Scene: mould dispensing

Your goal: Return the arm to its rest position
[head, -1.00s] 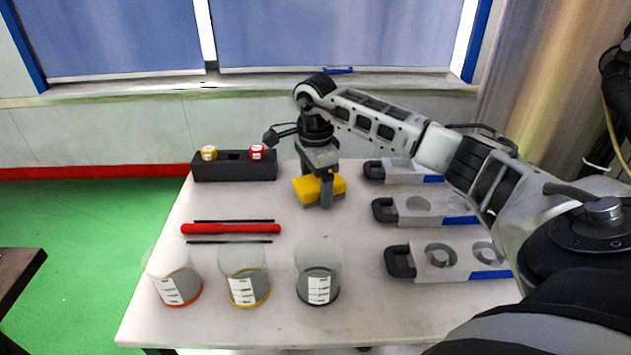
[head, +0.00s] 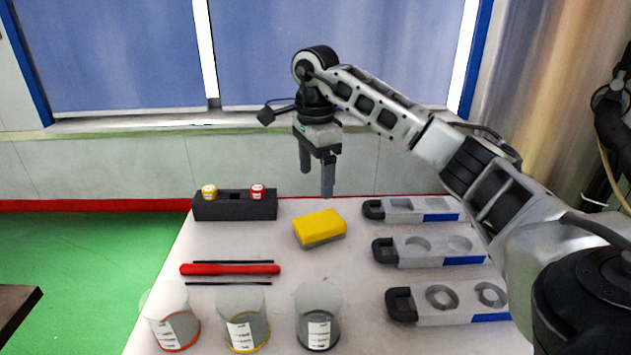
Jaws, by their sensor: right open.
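My right arm comes in from the right, and its gripper (head: 316,183) hangs above the far part of the table. The gripper is open and empty, with its fingers pointing down. A yellow sponge with a grey underside (head: 319,226) lies on the table below and in front of the gripper, apart from it. My left gripper is not in view.
The white table (head: 230,240) holds a black rack (head: 235,206) with yellow-capped and red-capped vials, a red rod (head: 230,269) between two dark sticks, three clear beakers (head: 246,309) in front, and three grey moulds with black handles (head: 430,251) at right.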

